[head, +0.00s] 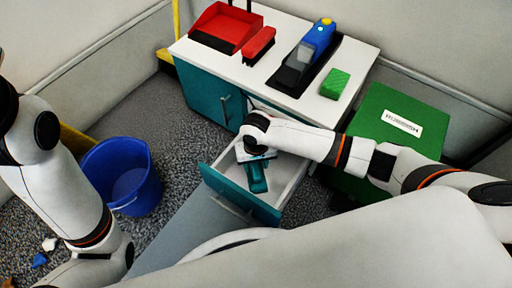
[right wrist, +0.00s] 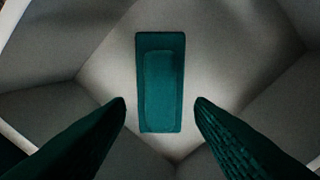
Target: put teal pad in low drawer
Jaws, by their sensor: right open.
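The low drawer (head: 296,178) is pulled out of the cabinet, with a teal front and pale inside. My right gripper (head: 257,183) reaches down into it, its teal fingers pointing at the drawer floor. In the right wrist view the teal pad (right wrist: 160,90), a flat rectangle with a raised middle, lies on the pale drawer floor. The right gripper (right wrist: 160,112) is open, with one finger on each side of the pad's near end and clear gaps between. In the head view the pad cannot be told apart from the teal fingers. My left gripper is out of view.
The cabinet top (head: 262,88) holds a red dustpan (head: 226,27), a red brush (head: 259,45), a blue tool (head: 316,42) and a green sponge (head: 335,84). A green rubbish bin (head: 372,122) stands right of the drawer. A blue bucket (head: 122,178) stands left.

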